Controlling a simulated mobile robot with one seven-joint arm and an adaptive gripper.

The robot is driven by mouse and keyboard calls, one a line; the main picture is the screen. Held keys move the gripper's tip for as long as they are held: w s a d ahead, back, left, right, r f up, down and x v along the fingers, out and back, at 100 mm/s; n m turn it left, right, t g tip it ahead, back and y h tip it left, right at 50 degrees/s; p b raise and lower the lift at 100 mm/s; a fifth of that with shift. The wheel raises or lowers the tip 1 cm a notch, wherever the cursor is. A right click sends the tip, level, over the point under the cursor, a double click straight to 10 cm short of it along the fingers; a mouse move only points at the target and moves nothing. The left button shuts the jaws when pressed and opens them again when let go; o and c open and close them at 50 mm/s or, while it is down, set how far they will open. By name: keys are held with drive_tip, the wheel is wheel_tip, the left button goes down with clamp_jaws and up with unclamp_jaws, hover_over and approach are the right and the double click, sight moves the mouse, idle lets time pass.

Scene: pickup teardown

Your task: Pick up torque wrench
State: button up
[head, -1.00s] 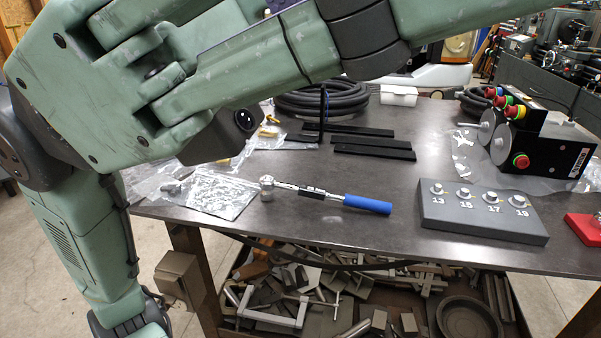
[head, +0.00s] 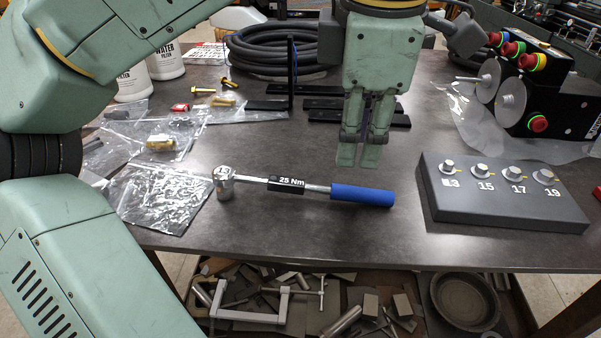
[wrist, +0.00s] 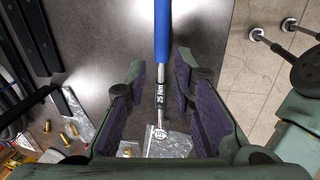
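The torque wrench (head: 308,188) lies on the dark table near its front edge. It has a blue handle at the right, a black "25 Nm" sleeve in the middle and a silver ratchet head at the left. My gripper (head: 358,155) is above and behind the handle in the head view, pointing down. In the wrist view my gripper (wrist: 160,95) has its two fingers apart, with the wrench (wrist: 161,75) showing in the gap between them, farther off. Nothing is held. The fingers look apart from the wrench.
A grey socket block (head: 500,192) marked 13, 15, 17 and 19 sits to the right. A plastic bag (head: 160,197) lies left of the wrench head. Black bars (head: 310,103) and a coiled hose (head: 270,50) are behind. A black box with buttons (head: 545,95) stands at back right.

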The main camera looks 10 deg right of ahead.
sight(351, 189)
wheel_tip(351, 189, down, 4)
drive_tip(key=shift+d+r, duration=0.15)
drive_tip(key=f, duration=0.2)
drive_tip(key=w+f, duration=0.1)
drive_tip(key=f, duration=0.2)
drive_tip(key=shift+w+d+f+p, duration=0.2)
drive_tip(key=shift+f+p, duration=0.05)
drive_tip(key=shift+p, duration=0.05)
drive_tip(key=shift+c, duration=0.2)
clamp_jaws()
